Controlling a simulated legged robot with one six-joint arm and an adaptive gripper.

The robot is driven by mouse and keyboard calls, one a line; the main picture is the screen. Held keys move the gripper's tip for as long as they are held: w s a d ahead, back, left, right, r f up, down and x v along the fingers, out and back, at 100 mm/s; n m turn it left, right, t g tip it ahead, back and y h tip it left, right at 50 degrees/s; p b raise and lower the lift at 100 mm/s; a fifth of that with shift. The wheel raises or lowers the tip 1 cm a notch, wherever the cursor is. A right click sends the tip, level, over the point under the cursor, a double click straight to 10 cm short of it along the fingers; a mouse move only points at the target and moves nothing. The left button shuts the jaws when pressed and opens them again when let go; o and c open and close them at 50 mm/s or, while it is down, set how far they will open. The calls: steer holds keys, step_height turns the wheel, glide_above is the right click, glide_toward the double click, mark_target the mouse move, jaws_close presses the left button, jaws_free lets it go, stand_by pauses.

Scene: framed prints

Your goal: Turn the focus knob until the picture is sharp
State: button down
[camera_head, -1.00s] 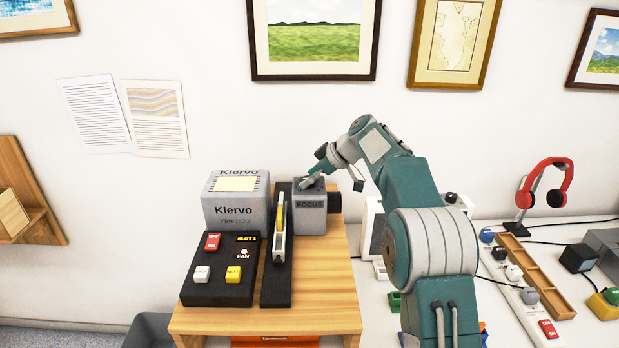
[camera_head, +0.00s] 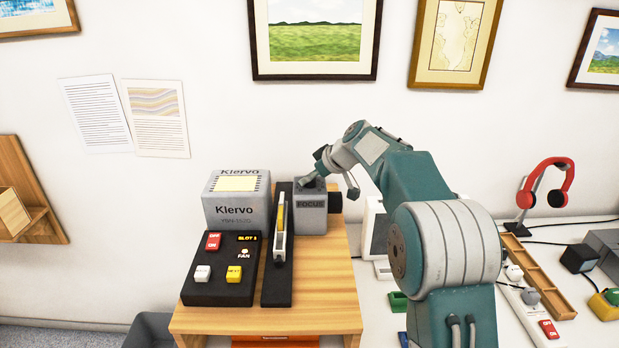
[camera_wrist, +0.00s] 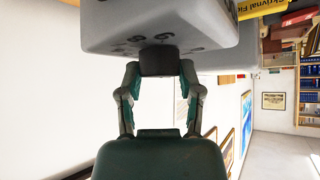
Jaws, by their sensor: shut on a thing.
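The grey box marked FOCUS (camera_head: 311,215) stands on the wooden stand, with a dark cylinder (camera_head: 335,201) on its right side. My gripper (camera_head: 308,184) reaches the top of this box from the right. In the wrist view the fingers of my gripper (camera_wrist: 159,68) are shut on a dark round knob (camera_wrist: 158,58) that sits on the face of the grey box (camera_wrist: 110,30). In the head view the gripper mostly hides the knob. No projected picture shows clearly, so I cannot tell its sharpness.
Left of the box are a black rail (camera_head: 277,270), a grey Klervo unit (camera_head: 235,205) and a black button panel (camera_head: 222,280) with red, white and yellow buttons. The wooden stand (camera_head: 330,280) has bare top in front. Framed prints (camera_head: 315,45) hang on the wall behind.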

steer(key=m+t+h, duration=0.1)
steer(key=m, duration=0.1)
steer(key=m+t+h, duration=0.1)
steer(key=m+h, duration=0.1)
steer(key=m, duration=0.1)
steer(key=shift+s+f+t, duration=0.1)
steer(key=shift+t, duration=0.3)
steer(key=m+h, duration=0.4)
steer(key=m, duration=0.1)
steer(key=shift+a+t, duration=0.15)
steer(key=shift+t, duration=0.15)
steer(key=m+h, duration=0.4)
steer(key=m, duration=0.1)
steer(key=shift+a+f+m+g, duration=0.1)
steer(key=shift+m+g, duration=0.2)
steer(key=shift+g, duration=0.1)
steer(key=m+g+h, duration=0.1)
steer(key=m+h, duration=0.1)
steer(key=m, duration=0.2)
steer(key=shift+g+h, duration=0.3)
steer(key=shift+g, duration=0.1)
steer(key=shift+m, duration=0.3)
steer(key=shift+c, duration=1.3)
jaws_free()
steer(key=shift+a, duration=0.15)
